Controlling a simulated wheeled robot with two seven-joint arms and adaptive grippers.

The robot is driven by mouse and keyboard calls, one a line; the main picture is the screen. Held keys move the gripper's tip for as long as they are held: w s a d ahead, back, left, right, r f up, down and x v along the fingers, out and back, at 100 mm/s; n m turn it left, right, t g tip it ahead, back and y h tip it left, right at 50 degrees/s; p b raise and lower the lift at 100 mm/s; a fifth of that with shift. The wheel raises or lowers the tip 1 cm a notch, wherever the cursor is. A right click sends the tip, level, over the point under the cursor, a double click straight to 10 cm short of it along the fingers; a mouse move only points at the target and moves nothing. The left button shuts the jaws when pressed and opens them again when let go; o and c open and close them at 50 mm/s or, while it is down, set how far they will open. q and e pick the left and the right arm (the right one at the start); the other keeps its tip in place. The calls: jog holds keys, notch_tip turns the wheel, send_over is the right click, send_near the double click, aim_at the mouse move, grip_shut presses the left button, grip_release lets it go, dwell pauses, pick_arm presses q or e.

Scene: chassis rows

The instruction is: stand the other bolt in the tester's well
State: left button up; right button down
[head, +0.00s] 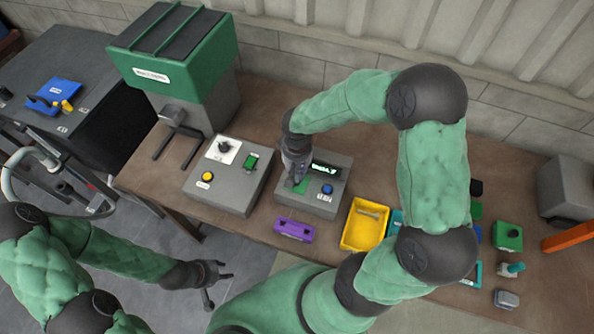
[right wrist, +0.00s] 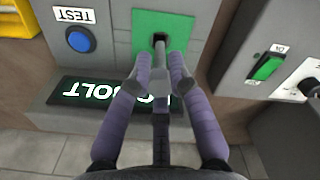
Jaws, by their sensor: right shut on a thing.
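The tester (head: 313,208) is a grey box with a green plate, a lit display and a blue button (right wrist: 80,39). Its well (right wrist: 159,38) is a dark hole in the green plate (right wrist: 187,30). My right gripper (head: 297,180) is over the plate, shut on a slim grey bolt (right wrist: 160,72), mostly hidden between the fingers (right wrist: 159,80). The bolt's far end is at the well; I cannot tell how deep it sits. Another bolt (head: 371,211) lies in the yellow tray (head: 350,239). My left gripper (head: 215,284) is open and empty.
A grey switch box (head: 222,190) with a green rocker and yellow button stands left of the tester. A purple block (head: 293,229) lies in front. A green-topped machine (head: 175,65) stands at the back left. Several small parts lie at the right, with a green block (head: 507,236).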

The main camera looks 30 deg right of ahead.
aim_at(297, 179)
jog(key=shift+f+b, duration=2)
jog(key=shift+f, duration=0.25)
jog(key=c, duration=1.1)
grip_release()
jog(key=shift+r, duration=0.1)
